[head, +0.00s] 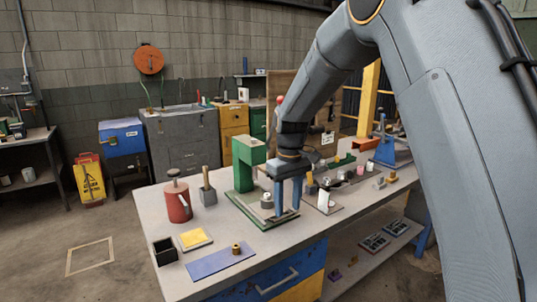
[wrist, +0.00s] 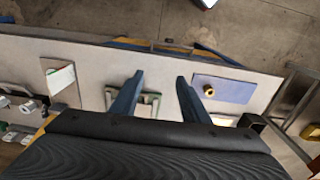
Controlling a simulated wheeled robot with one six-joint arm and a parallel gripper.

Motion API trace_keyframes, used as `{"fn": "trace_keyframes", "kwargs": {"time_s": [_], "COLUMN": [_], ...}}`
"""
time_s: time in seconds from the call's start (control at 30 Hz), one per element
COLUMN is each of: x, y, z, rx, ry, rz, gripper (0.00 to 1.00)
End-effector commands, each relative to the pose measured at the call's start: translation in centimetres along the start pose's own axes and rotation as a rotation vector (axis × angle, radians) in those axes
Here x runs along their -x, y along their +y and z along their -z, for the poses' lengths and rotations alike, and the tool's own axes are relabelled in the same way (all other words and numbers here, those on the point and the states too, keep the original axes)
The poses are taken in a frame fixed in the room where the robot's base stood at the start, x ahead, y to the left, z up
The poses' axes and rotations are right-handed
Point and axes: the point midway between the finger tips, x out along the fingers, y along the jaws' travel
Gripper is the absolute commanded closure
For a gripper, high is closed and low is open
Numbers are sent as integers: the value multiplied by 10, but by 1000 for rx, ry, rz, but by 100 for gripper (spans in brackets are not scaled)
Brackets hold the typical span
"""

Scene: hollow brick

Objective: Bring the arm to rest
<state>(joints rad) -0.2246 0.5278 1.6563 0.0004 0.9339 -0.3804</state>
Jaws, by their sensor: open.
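My gripper (head: 288,196) is at the end of my grey arm, which reaches down over the workbench from the upper right. Its two blue fingers point down and stand apart, with nothing seen between them. In the head view it is in front of the green press (head: 243,163), over or near the press's base plate. In the wrist view the gripper (wrist: 160,84) shows its two fingers apart, with part of a green-and-white plate (wrist: 148,107) behind them. I cannot tell whether the fingertips touch anything.
On the workbench (head: 160,202), a red can (head: 178,203), a black box (head: 165,251), a yellow pad (head: 195,238) and a blue mat (head: 218,263) with a brass piece (head: 236,248) stand left of the gripper. A blue vise-like tool (head: 386,150) is at right.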

Motion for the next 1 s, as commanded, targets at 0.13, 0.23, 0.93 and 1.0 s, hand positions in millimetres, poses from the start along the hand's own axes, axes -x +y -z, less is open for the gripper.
{"fn": "trace_keyframes", "kwargs": {"time_s": [0.13,0.23,0.93,1.0], "x": [-3,-8,-45,-45], "y": [5,5,-42,-42], "z": [-51,-99,-304,-304], "rx": [-103,-200,-604,-603], "ry": [9,19,67,67], "rz": [-4,-9,-26,-26], "gripper": [59,59,59,59]}}
